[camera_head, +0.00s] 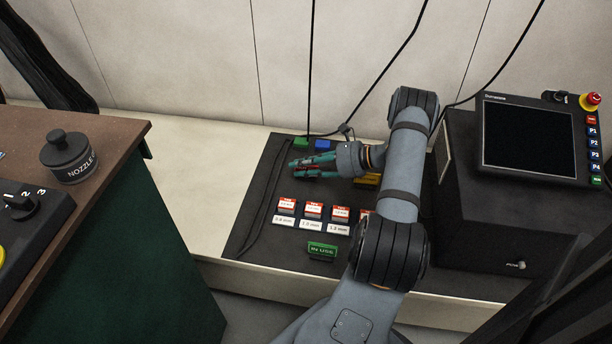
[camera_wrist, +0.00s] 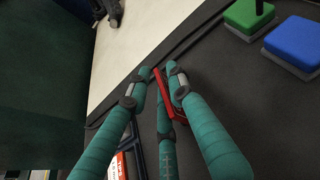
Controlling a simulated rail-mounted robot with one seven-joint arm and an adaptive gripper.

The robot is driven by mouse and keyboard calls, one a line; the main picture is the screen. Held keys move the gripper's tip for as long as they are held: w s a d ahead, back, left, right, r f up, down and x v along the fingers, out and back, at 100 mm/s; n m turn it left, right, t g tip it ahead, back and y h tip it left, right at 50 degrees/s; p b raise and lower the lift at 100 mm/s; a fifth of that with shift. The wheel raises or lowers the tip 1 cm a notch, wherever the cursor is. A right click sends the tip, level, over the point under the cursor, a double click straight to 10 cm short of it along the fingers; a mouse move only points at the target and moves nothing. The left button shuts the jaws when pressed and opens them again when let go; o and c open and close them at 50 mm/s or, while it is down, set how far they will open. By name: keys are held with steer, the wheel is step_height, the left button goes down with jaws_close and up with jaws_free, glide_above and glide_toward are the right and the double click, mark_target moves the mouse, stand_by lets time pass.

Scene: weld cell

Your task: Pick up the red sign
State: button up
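The red sign (camera_wrist: 161,84) shows as a narrow red piece between the teal fingers of my gripper (camera_wrist: 157,72) in the wrist view. The fingers are closed in around it, and they hide much of it. In the head view my gripper (camera_head: 303,170) is over the left part of the dark mat, pointing left, with a bit of red (camera_head: 298,161) showing at its fingers. I cannot tell how far the sign is above the mat.
A green block (camera_head: 301,143) and a blue block (camera_head: 322,145) lie behind my gripper. Several red-and-white boxes (camera_head: 313,211) and a green "IN USE" sign (camera_head: 322,250) stand in front on the dark mat (camera_head: 255,221). A control panel (camera_head: 529,137) is at right; a brown-topped cabinet (camera_head: 100,132) at left.

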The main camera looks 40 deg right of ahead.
steer(key=shift+w+a+f, duration=0.15)
steer(key=shift+w+a, duration=0.05)
steer(key=shift+w, duration=0.05)
steer(key=shift+c, duration=0.9)
jaws_close()
